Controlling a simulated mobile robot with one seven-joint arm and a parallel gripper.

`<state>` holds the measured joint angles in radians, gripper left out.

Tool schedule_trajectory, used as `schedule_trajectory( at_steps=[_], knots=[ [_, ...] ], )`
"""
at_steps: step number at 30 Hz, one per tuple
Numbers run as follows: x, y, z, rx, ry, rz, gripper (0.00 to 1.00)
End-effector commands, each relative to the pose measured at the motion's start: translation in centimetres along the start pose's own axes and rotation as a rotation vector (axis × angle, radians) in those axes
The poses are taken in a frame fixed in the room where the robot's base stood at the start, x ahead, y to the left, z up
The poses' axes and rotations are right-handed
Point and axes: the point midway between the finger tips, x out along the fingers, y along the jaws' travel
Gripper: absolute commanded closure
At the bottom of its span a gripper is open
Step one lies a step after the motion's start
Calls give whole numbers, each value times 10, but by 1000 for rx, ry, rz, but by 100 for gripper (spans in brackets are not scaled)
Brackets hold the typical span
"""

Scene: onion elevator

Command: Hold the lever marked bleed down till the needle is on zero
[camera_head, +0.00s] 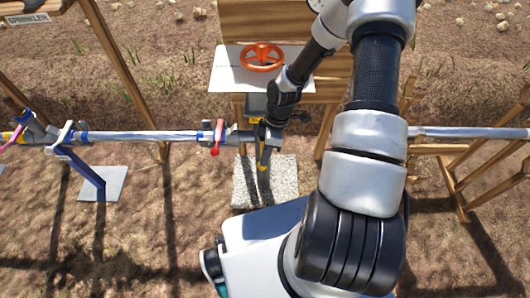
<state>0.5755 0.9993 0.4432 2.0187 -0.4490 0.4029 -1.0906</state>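My gripper (265,133) is at the pipe, just right of the valve with a red lever (216,138). A yellow-and-grey piece (264,158) hangs down at the gripper's tip; I cannot tell whether it is a lever or part of my gripper. The fingers are too small and dark to show whether they are open, shut or holding something. No lever mark reading "bleed" can be read. A pale round piece (316,4), perhaps a gauge, is cut by the top edge beside my arm; no needle can be seen.
A silver pipe (145,136) runs left to right, partly hidden by my arm. An orange handwheel (262,57) sits on a white panel (228,77) behind it. A stone slab (245,190) lies below. Wooden frames (468,175) stand right; a blue support (85,170) stands left.

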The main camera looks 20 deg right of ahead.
Motion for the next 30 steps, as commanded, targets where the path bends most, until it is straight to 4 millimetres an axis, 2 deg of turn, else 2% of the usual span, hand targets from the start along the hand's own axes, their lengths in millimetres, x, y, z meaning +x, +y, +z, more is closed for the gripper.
schedule_trajectory(
  at_steps=[1,13,30],
  knots=[
    [7,-2,1,0,0,-5,100],
    [39,0,7,-2,-1,-6,100],
    [47,4,9,-1,0,-4,100]
  ],
)
